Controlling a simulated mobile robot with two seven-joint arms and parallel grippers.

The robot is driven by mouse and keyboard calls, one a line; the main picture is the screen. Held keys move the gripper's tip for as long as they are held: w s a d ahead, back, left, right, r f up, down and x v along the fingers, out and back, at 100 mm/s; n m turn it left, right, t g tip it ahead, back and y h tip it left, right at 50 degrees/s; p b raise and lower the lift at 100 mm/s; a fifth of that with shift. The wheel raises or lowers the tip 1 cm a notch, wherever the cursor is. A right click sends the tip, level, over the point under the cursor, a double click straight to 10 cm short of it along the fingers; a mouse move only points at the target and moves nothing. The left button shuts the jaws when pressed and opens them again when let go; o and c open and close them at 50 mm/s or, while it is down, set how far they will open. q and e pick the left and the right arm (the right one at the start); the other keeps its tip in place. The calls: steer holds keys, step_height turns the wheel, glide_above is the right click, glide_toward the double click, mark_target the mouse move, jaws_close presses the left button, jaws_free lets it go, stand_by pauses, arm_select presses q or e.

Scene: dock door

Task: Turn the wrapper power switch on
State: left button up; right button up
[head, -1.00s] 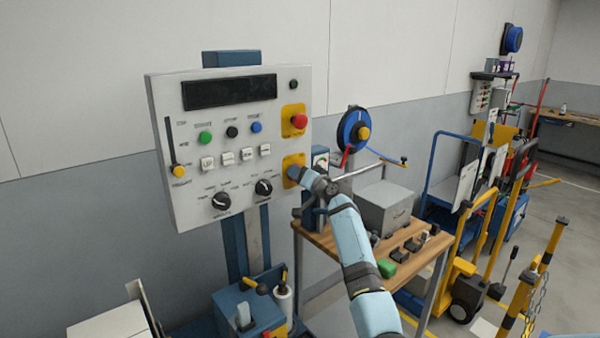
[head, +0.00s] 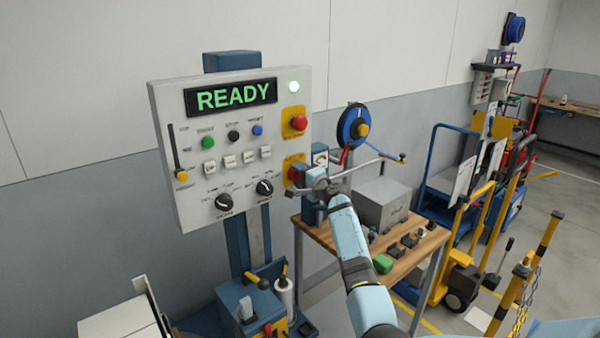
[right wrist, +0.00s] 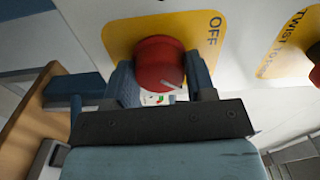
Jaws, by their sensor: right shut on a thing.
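The wrapper control panel (head: 184,101) is a light grey box on a blue post. Its display (head: 232,97) reads READY in green, and a lamp (head: 293,87) beside it glows. The power switch (head: 293,173) is a red knob on a yellow plate at the panel's lower right. In the right wrist view the red knob (right wrist: 158,62) sits between my two fingers, with OFF printed to its right and a pale mark on its lower edge. My right gripper (head: 299,178) is shut on the knob and hides part of it. My left gripper is not in view.
A red mushroom button (head: 299,123) on yellow is above the switch. Black knobs (head: 224,202) and white buttons (head: 209,168) are left of it. A wooden bench (head: 398,272) with a grey box (head: 382,203) stands close behind my right arm.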

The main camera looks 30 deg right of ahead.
steer(key=shift+m, duration=0.5)
steer(key=o, duration=0.9)
steer(key=shift+s+d+b, duration=0.15)
steer(key=shift+s+d, duration=0.05)
steer(key=shift+s, duration=2.1)
steer(key=shift+s+d+b, duration=0.15)
steer(key=shift+s+b, duration=0.05)
steer(key=shift+s, duration=2.1)
steer(key=shift+s+d+b, duration=0.15)
steer(key=shift+s+d, duration=0.05)
steer(key=shift+s, duration=2.1)
